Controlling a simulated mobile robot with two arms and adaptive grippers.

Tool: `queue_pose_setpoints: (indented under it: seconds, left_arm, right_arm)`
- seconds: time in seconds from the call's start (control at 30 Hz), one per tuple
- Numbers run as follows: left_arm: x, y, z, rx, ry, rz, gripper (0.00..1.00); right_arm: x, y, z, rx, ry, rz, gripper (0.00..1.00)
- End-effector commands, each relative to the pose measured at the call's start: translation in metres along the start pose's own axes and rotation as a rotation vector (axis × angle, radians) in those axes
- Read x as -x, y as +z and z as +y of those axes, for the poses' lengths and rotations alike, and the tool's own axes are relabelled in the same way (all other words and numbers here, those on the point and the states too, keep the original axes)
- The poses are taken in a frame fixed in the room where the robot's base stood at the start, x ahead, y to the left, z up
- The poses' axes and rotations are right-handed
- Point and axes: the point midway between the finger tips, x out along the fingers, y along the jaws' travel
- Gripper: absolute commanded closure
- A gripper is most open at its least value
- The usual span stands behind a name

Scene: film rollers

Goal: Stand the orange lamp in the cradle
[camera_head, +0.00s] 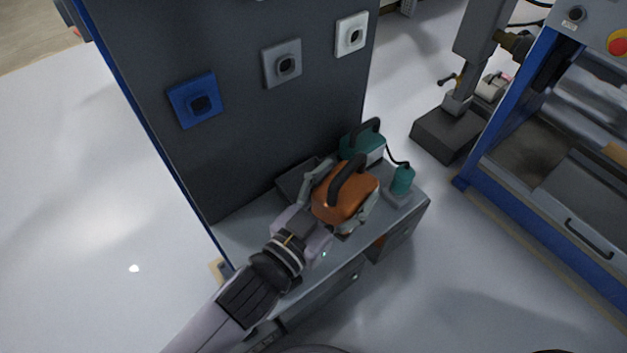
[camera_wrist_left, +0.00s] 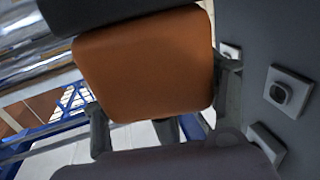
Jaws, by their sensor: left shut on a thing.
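The orange lamp (camera_head: 345,196), a rounded orange body with a dark handle on top, is above the grey bench in the head view. My left gripper (camera_head: 345,193) is shut on it, with one finger on each side of the body. The lamp's orange face also fills the upper middle of the left wrist view (camera_wrist_left: 145,65), between the fingers of the gripper (camera_wrist_left: 160,125). A dark cradle-like block (camera_head: 297,180) shows on the bench just left of the lamp, partly hidden by the gripper. I cannot tell whether the lamp touches the bench. My right gripper is not in view.
A teal lamp (camera_head: 362,147) with a dark handle stands behind the orange one, with a cord to a small teal piece (camera_head: 402,181). A dark panel with blue (camera_head: 194,100), grey (camera_head: 282,63) and white (camera_head: 351,36) sockets rises behind the bench (camera_head: 245,228). Machines stand at right.

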Motion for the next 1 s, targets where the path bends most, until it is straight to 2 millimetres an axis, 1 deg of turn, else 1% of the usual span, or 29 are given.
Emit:
queue_pose_setpoints:
  seconds: [0.03,0.1,0.2,0.3,0.37,0.47,0.8,1.0]
  left_arm:
    - [-0.006,-0.002,0.012,-0.009,0.047,0.003,0.84]
    - [-0.011,0.003,0.028,-0.008,0.109,0.003,0.84]
    - [-0.015,0.012,0.046,-0.007,0.181,0.003,0.84]
    - [-0.017,0.020,0.056,-0.003,0.227,0.003,0.84]
    - [-0.018,0.023,0.055,-0.005,0.241,0.004,0.84]
    - [-0.022,0.023,0.042,-0.006,0.248,0.005,0.84]
    - [-0.043,0.022,-0.043,-0.006,0.245,0.004,0.84]
    - [-0.054,0.023,-0.090,-0.005,0.244,0.004,0.84]
  right_arm:
    - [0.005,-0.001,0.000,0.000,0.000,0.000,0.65]
    - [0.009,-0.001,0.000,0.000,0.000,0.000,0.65]
    - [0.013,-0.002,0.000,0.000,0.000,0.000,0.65]
    - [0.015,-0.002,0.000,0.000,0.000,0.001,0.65]
    - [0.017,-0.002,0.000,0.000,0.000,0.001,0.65]
    - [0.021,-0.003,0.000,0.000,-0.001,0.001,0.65]
    - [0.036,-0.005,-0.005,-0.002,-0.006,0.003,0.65]
    - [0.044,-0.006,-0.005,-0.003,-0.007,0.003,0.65]
